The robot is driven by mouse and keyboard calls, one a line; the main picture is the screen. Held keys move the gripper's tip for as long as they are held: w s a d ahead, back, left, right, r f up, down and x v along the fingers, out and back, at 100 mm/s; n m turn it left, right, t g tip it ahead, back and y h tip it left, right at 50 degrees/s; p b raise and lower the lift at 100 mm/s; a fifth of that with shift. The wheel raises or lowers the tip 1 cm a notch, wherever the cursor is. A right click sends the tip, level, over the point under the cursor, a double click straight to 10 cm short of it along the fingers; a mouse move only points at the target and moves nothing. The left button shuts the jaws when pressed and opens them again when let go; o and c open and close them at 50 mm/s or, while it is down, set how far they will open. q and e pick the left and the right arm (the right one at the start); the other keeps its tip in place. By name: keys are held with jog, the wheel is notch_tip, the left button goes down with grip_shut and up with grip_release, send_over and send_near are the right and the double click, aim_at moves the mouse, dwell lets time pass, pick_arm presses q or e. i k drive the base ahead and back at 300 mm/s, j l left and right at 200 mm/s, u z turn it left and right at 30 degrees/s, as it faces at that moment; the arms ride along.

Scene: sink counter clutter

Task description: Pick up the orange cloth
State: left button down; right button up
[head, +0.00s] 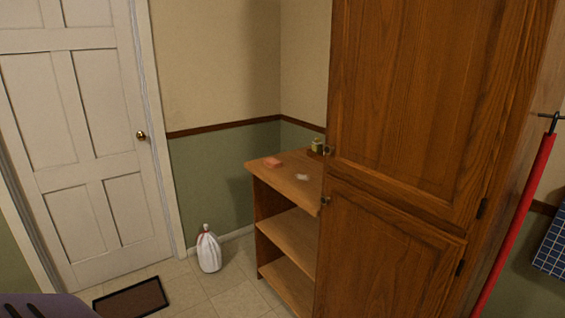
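A small orange item (273,162), which looks like the orange cloth, lies on the top of a wooden shelf unit (290,180), near its left back edge. It is small in the head view, so its folds cannot be made out. Neither of my grippers shows in the head view, and nothing touches the orange item.
A tall wooden cabinet (400,120) rises directly to the right.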

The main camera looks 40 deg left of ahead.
aim_at(272, 162)
jog(key=u, duration=1.25)
